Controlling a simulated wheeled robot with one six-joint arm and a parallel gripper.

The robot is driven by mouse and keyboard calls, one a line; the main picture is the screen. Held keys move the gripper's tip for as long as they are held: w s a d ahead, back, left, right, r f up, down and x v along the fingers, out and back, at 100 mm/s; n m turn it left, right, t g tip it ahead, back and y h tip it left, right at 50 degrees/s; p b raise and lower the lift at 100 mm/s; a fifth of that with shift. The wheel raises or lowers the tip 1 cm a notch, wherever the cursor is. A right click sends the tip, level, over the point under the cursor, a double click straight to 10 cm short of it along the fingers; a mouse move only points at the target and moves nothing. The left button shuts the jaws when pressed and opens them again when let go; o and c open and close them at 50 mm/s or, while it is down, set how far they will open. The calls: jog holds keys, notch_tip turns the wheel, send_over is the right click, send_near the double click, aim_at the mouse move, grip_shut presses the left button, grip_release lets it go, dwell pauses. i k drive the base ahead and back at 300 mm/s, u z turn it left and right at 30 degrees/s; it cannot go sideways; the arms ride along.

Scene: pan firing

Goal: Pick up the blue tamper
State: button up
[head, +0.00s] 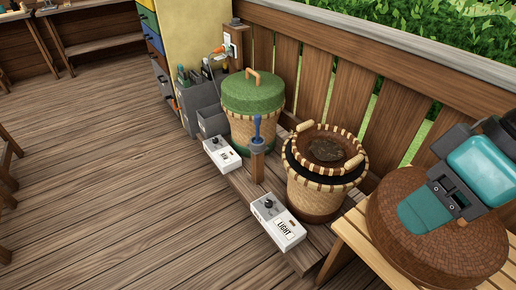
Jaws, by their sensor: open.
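The blue tamper (257,129) stands upright in a grey holder (257,146) on a short wooden post, near the middle of the head view. Its slim blue handle shows above the holder; its lower end is hidden inside. My gripper (424,213), teal and dark grey, is at the right, well apart from the tamper. It is above the round brown domed object and holds nothing that I can see. Its fingers are seen from above and partly hidden by its own body.
A green-lidded basket (253,95) stands behind the tamper, and an open woven kiln (322,170) to its right. White control boxes (278,223) sit in front. A brown brick-patterned dome (440,250) rests on a slatted table (358,238). The wooden floor (110,180) at left is clear.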

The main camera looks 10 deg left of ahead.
aim_at(257, 117)
jog(key=u, duration=0.9)
jog(key=i, duration=0.35)
jog(key=u, duration=0.85)
jog(key=i, duration=0.9)
jog(key=u, duration=0.3)
jog(key=i, duration=1.05)
jog(key=z, duration=1.05)
jog(key=i, duration=0.95)
jog(key=z, duration=0.9)
